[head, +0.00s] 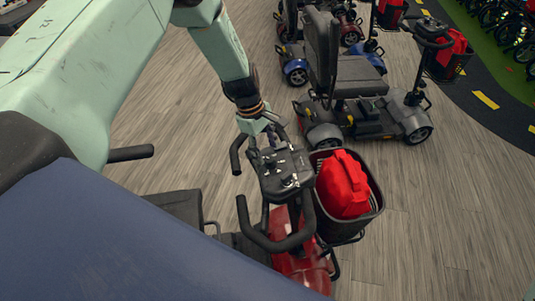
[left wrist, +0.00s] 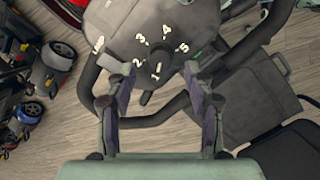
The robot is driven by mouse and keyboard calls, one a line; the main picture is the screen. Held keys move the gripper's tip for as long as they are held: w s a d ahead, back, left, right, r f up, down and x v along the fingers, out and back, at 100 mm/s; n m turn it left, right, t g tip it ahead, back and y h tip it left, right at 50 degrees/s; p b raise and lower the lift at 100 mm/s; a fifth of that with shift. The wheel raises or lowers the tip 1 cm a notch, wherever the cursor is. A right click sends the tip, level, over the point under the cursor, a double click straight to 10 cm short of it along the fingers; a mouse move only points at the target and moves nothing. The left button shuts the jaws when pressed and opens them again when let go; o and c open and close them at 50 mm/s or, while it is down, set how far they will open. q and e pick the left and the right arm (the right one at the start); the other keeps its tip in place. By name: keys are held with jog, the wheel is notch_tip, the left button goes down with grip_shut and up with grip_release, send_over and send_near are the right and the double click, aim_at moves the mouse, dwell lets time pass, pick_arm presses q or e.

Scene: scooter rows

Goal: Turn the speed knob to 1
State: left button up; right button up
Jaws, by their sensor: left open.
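The dark speed knob (left wrist: 156,62) sits on the grey control console with white numerals around it in the left wrist view. The scooter's console (head: 285,172) shows in the head view between the black handlebars. My left gripper (head: 264,128) is at the console's far left edge. In the left wrist view my left gripper (left wrist: 157,76) is open, its two fingertips apart on either side of the knob. My right gripper is not in view.
A black basket (head: 366,205) with a red bag (head: 342,184) stands right of the console. Black handlebars (head: 272,243) loop close around it. Another grey scooter (head: 365,110) stands behind. Wooden floor (head: 440,220) is clear at the right.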

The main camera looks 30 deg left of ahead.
pick_arm(q)
jog(key=v, duration=0.8)
jog(key=shift+r, duration=0.3)
jog(key=shift+s+f, duration=0.1)
jog(key=shift+s, duration=0.05)
